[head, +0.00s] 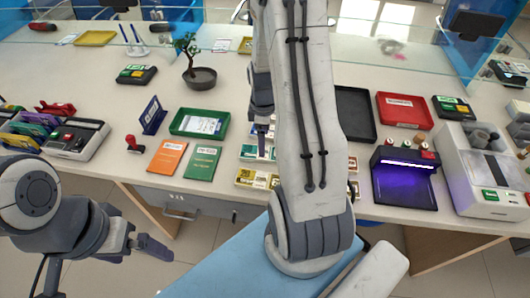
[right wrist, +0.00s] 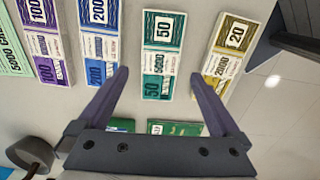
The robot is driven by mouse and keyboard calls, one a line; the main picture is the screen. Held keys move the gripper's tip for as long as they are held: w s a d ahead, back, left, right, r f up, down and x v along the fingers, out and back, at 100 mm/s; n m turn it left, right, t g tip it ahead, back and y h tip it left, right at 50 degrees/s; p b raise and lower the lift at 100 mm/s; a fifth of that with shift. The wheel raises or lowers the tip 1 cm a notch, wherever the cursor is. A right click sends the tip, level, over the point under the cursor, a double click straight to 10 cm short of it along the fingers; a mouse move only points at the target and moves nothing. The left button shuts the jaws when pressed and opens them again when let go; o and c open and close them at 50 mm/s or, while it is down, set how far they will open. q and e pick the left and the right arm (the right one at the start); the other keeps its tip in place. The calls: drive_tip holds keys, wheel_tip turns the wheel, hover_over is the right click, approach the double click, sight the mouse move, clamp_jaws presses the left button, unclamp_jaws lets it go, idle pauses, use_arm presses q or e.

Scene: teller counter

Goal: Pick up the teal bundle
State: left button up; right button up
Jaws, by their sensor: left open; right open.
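The teal bundle (right wrist: 163,52) lies flat on the counter in the right wrist view, between a blue bundle (right wrist: 98,30) on its left and a yellow bundle (right wrist: 224,58) on its right. My right gripper (right wrist: 158,76) is open and empty. Its fingertips appear to either side of the teal bundle's near end, and I cannot tell how far above it they are. In the head view my right arm covers much of the bundle area, so I cannot pick out the teal bundle there. My left gripper (head: 152,247) is open and empty, off the counter's front edge.
A purple bundle (right wrist: 45,42) lies left of the blue one. In the head view, an orange booklet (head: 167,157), a green booklet (head: 202,162) and a green tray (head: 183,115) are left of my right arm. A lit purple device (head: 404,182) and a red tray (head: 404,120) are right of it.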

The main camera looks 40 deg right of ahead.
wheel_tip(320, 180, down, 6)
drive_tip(key=shift+a+r+p, duration=0.1)
drive_tip(key=shift+r+p, duration=0.05)
drive_tip(key=shift+p, duration=0.15)
drive_tip(key=shift+c, duration=0.3)
drive_tip(key=c, duration=1.3)
drive_tip(key=shift+r, duration=0.15)
